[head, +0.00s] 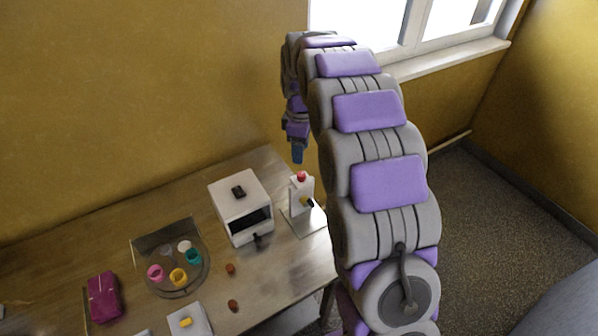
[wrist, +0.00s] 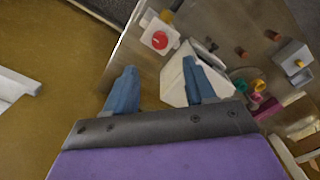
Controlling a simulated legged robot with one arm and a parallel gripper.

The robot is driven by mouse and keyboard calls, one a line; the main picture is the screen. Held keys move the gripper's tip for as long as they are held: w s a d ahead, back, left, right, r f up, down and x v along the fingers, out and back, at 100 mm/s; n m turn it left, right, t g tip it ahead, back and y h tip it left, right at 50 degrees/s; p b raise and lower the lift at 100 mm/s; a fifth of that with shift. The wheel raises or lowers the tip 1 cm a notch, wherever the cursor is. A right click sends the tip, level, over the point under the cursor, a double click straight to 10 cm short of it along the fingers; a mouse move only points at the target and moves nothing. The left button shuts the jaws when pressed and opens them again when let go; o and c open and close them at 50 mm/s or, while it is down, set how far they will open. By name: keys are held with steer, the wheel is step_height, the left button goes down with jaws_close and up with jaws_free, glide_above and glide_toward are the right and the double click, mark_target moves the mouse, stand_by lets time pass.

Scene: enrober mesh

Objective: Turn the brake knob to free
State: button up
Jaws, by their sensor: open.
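My gripper (head: 297,153) hangs above the table's back right part, just above a small white stand (head: 297,190). The stand has a red knob (head: 301,176) on top and a black-and-yellow part (head: 307,202) on its side. In the wrist view my gripper (wrist: 159,66) has its two blue fingers wide apart with nothing between them. The red knob (wrist: 160,40) shows beyond the fingertips, apart from them. A pale block with a yellow knob (head: 185,321) lies at the front. No label is readable, so I cannot tell which knob is the brake knob or its setting.
A white box (head: 222,206) with a dark opening and a black top piece stands left of the stand. A round tray (head: 193,285) holds several coloured cups. A magenta pouch (head: 103,297) lies at the left. Small brown pieces (head: 233,306) lie on the wooden table (head: 275,270). A wall is behind.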

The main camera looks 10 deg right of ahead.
mark_target(301, 174)
step_height(301, 174, down, 9)
steer(key=shift+r+b, duration=0.2)
steer(key=shift+b, duration=0.1)
steer(key=shift+a+f, duration=0.2)
steer(key=shift+f, duration=0.2)
steer(key=shift+d, duration=0.55)
steer(key=shift+c, duration=0.7)
steer(key=shift+a, duration=0.2)
jaws_close()
